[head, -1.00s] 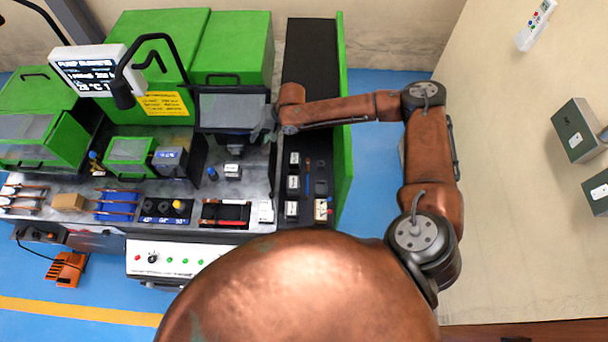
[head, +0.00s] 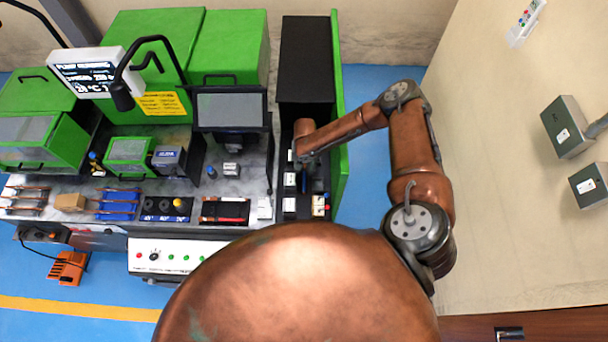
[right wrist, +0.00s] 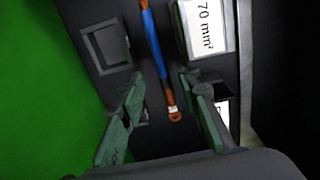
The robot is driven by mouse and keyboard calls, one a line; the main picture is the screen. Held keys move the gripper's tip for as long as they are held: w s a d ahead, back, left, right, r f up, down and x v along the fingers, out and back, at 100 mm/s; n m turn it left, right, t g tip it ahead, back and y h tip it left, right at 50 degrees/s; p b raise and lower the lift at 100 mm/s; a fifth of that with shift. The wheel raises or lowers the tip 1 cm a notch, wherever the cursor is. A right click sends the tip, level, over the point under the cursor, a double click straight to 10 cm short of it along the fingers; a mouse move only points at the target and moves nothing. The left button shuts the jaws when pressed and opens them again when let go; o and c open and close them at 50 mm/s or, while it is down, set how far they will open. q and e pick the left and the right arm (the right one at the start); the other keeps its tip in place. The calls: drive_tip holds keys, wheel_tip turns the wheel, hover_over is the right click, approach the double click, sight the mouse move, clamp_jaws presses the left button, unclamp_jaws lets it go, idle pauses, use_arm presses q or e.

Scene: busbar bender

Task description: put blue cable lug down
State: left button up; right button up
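The blue cable lug (right wrist: 153,45) is a thin blue cable with copper ends, and it lies along a black panel in the right wrist view. Its ring-shaped copper end shows between my fingers. My left gripper is not in view.
A white block marked 70 mm² (right wrist: 203,28) sits close right of the cable. A square black socket (right wrist: 107,46) lies to its left. A green side wall (head: 339,130) borders the black panel. A monitor (head: 231,109) stands left of my right arm.

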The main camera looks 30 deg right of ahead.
sight(304, 174)
drive_tip(key=shift+w+a+f, duration=0.1)
drive_tip(key=shift+f, duration=1.45)
drive_tip(key=shift+c, duration=0.3)
clamp_jaws()
